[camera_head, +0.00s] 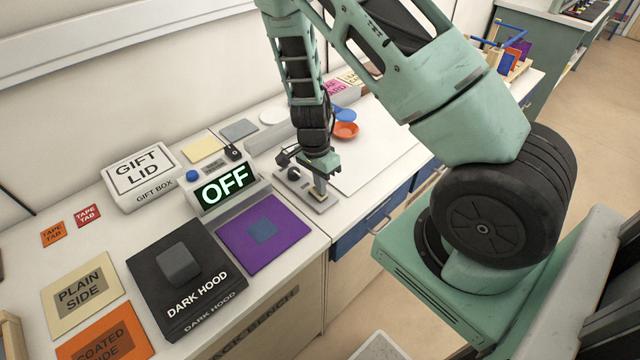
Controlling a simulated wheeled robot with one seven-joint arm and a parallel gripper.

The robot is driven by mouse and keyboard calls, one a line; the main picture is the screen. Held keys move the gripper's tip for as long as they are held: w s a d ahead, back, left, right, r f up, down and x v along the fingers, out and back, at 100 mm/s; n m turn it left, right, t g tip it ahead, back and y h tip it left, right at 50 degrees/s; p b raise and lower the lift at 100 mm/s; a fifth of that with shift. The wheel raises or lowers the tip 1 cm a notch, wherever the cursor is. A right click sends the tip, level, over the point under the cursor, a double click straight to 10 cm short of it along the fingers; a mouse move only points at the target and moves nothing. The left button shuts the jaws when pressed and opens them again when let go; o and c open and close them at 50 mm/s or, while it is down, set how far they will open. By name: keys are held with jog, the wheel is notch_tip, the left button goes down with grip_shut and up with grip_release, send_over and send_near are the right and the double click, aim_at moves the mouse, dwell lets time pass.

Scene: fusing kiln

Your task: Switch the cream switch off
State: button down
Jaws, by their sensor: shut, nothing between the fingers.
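My gripper (320,173) points down and is shut, with nothing seen between its fingers. It is right over a small grey switch plate (322,206) near the front edge of the bench. A small cream part, apparently the cream switch (320,188), shows just below the fingertips. I cannot tell whether the fingers touch it, and the gripper hides part of it. A display box (225,187) left of the plate reads OFF in lit letters.
A purple sheet (284,236) and a black DARK HOOD box (160,312) lie on the bench to the left. A white GIFT LID box (142,180) stands behind. An orange dish (345,131) and a blue dish (345,115) are beyond my gripper. A white board (375,165) lies to the right.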

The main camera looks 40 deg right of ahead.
aim_at(314, 186)
jog(key=shift+s+f, duration=0.3)
jog(key=shift+f, duration=0.05)
jog(key=shift+w+a+p, duration=0.15)
jog(key=shift+w+p, duration=0.2)
jog(key=shift+w, duration=0.55)
jog(key=shift+w+r+p, duration=0.1)
jog(key=shift+r+p, duration=0.35)
notch_tip(314, 186, up, 4)
jog(key=p, duration=0.3)
jog(key=shift+r+p, duration=0.2)
jog(key=shift+p, duration=0.15)
notch_tip(314, 186, up, 9)
jog(key=w+b, duration=0.1)
jog(key=b, duration=0.1)
jog(key=shift+r, duration=0.2)
